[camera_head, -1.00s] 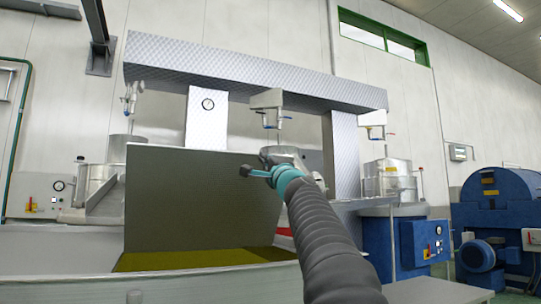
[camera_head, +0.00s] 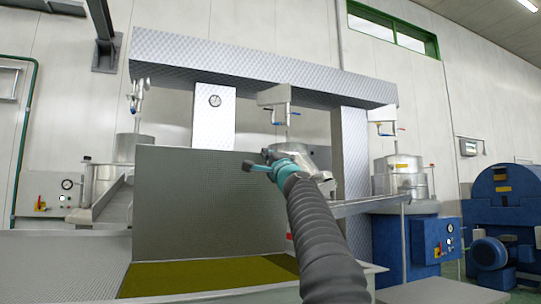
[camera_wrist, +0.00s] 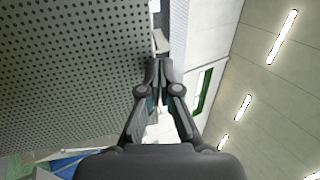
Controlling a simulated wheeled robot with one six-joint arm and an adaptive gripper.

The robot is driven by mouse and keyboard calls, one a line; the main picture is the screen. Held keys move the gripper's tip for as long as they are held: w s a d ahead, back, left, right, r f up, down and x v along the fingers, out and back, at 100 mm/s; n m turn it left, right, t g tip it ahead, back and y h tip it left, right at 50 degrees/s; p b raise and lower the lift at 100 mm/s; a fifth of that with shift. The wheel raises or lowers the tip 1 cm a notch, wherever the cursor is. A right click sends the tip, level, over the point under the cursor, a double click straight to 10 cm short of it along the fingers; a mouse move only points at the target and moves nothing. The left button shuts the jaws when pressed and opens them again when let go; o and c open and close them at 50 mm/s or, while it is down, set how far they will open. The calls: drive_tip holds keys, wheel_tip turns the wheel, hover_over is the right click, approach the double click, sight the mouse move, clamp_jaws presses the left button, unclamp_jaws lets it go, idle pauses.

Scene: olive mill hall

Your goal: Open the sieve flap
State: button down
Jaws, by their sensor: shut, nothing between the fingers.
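The sieve flap (camera_head: 195,205) is a grey perforated panel. It stands steeply upright over a metal trough in the head view, and it fills the left of the wrist view (camera_wrist: 65,65). My gripper (camera_wrist: 160,66) is shut with empty fingers, close to the panel's right edge in the wrist view. In the head view my gripper (camera_head: 257,160) is at the panel's upper right edge. I cannot tell whether it touches the panel. My arm hides part of the panel's right side.
The trough (camera_head: 60,265) has a yellow-green bottom (camera_head: 200,277). A patterned metal frame (camera_head: 260,75) with taps stands behind. Steel vessels (camera_head: 400,175) stand on both sides. A blue machine (camera_head: 502,215) is at the far right. Open floor shows at the lower right.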

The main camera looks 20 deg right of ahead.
drive_tip(key=shift+w+r, duration=0.15)
drive_tip(key=shift+w, duration=0.2)
